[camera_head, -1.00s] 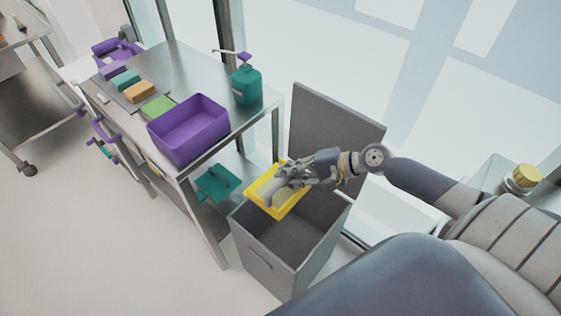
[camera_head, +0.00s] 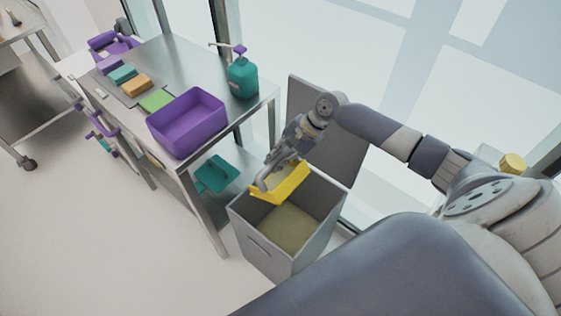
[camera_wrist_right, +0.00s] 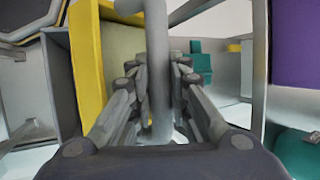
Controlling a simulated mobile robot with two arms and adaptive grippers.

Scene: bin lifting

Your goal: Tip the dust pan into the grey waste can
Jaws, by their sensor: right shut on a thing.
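The yellow dust pan (camera_head: 284,188) is tilted steeply over the mouth of the grey waste can (camera_head: 262,256). My right gripper (camera_head: 268,178) is shut on the pan's grey handle, which also shows between the fingers in the right wrist view (camera_wrist_right: 158,80). The pan's yellow wall (camera_wrist_right: 88,60) is at the left there. The can stands upright with its grey lid (camera_head: 342,150) raised behind it. A flat tan-brown layer (camera_head: 290,228) shows inside the can below the pan. My left gripper is not in view.
A steel cart (camera_head: 178,60) stands left of the can, with a purple bin (camera_head: 188,122), a teal pump bottle (camera_head: 242,76) and several coloured blocks on top. A teal dust pan (camera_head: 215,174) is on its lower shelf.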

